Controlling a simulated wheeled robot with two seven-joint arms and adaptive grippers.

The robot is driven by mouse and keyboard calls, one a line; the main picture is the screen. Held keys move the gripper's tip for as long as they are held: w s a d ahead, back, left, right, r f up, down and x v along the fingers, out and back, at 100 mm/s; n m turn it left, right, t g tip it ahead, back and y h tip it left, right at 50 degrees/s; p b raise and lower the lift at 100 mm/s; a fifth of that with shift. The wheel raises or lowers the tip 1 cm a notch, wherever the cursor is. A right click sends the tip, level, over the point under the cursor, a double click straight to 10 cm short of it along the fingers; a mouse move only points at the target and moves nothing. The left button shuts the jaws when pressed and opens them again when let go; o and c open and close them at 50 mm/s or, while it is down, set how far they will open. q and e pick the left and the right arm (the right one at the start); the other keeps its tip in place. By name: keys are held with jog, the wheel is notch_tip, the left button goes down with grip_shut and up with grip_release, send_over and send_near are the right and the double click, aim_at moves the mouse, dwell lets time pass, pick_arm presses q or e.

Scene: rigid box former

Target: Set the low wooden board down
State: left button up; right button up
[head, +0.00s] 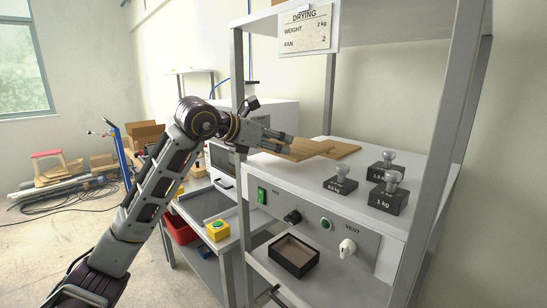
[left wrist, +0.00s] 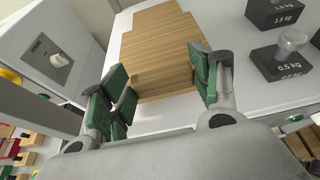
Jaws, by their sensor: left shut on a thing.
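My left gripper (head: 285,143) reaches in over the white shelf top (head: 300,181) of the drying station. It is shut on a light wooden board (head: 305,150). In the left wrist view the green-padded fingers (left wrist: 165,92) stand on either side of the board's near end (left wrist: 165,68). Another flat wooden piece (head: 343,148) lies just beyond it on the shelf, its edges partly merged with the held board. I cannot tell whether the held board touches the shelf. My right gripper is not seen.
Three dark weights with metal knobs stand right of the boards: 0.5 kg (head: 341,185), 1 kg (head: 387,199) and another behind (head: 383,170). Metal posts (head: 443,160) frame the shelf. An open dark box (head: 294,255) sits below the control panel. Bare shelf lies before the boards.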

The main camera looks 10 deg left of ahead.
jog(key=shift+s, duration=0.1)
pick_arm(q)
jog(key=shift+f, duration=2)
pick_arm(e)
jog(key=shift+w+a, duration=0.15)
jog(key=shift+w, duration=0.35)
pick_arm(q)
jog(key=shift+f, duration=0.1)
jog(key=o, duration=1.2)
jog(key=shift+c, duration=0.2)
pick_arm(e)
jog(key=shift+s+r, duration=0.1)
